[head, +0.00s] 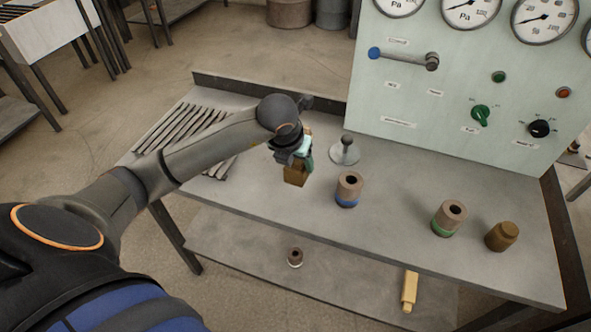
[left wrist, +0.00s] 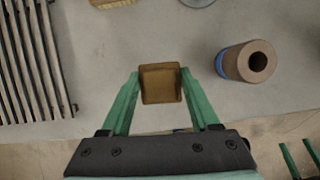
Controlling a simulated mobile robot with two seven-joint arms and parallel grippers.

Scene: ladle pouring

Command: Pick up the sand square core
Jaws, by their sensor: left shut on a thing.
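The sand square core (head: 295,176) is a brown, square-sided block near the middle of the table's left half. My left gripper (head: 303,158) is shut on it, with the arm reaching in from the left. In the left wrist view the square core (left wrist: 160,85) sits between the two green fingers of my left gripper (left wrist: 160,76), one on each side. It seems to be above the tabletop, but its underside is hard to judge. My right gripper is not in view.
On the table (head: 395,240) stand a blue-banded hollow cylinder (head: 349,189), a green-banded one (head: 448,217), a brown round core (head: 502,236) and a grey funnel-like piece (head: 344,151). A slatted rack (head: 180,128) lies left. A gauge panel (head: 455,90) rises behind.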

